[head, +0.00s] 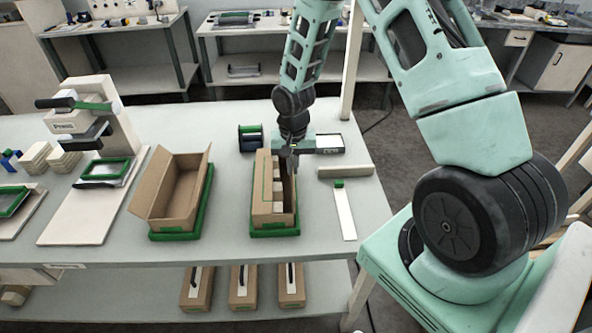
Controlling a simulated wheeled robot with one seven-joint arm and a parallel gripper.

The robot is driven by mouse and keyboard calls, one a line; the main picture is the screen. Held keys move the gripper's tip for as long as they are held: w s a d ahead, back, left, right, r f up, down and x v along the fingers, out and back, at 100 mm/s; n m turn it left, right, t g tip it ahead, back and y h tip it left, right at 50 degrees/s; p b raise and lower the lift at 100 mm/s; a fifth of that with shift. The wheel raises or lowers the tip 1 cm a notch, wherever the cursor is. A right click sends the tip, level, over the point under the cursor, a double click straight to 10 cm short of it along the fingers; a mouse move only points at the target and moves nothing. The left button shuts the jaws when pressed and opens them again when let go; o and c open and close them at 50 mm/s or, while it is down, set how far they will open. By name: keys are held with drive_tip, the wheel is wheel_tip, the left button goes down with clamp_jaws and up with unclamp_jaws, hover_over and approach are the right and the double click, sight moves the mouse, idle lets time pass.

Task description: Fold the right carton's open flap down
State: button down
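The right carton (273,208) is a long brown box on a green base on the bench. Pale blocks (277,188) show in a row through its open top, with a dark gap along their right side. A brown panel (262,175) runs along the carton's left side; I cannot tell if it is a wall or a flap. My gripper (293,163) points down at the far right end of this carton, over or beside its right edge. Its fingers are small and dark, so their opening and any contact with a flap are unclear.
An open, empty carton (172,224) with raised flaps stands to the left on a green base. Behind the right carton are a spool (250,138) and a dark flat device (330,144). A pale block (345,171) and white strip (344,212) lie right. A press (108,125) stands left.

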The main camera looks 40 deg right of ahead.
drive_tip(key=shift+w+a+f+g+h+b, duration=0.5)
drive_tip(key=shift+g+h+b, duration=0.55)
drive_tip(key=shift+h, duration=0.6)
drive_tip(key=shift+w+a+f+g+h+b, duration=0.3)
drive_tip(key=shift+a+g+h+b, duration=0.35)
drive_tip(key=shift+g+h+b, duration=0.7)
drive_tip(key=shift+w+a+f+g+h+b, duration=0.35)
drive_tip(key=shift+a+g+h+b, duration=0.4)
drive_tip(key=shift+h, duration=1.15)
drive_tip(key=shift+d+g, duration=0.2)
drive_tip(key=shift+g, duration=0.05)
drive_tip(key=shift+r, duration=0.1)
drive_tip(key=c, duration=1.6)
unclamp_jaws()
drive_tip(key=shift+c, duration=0.2)
drive_tip(key=shift+r, duration=0.1)
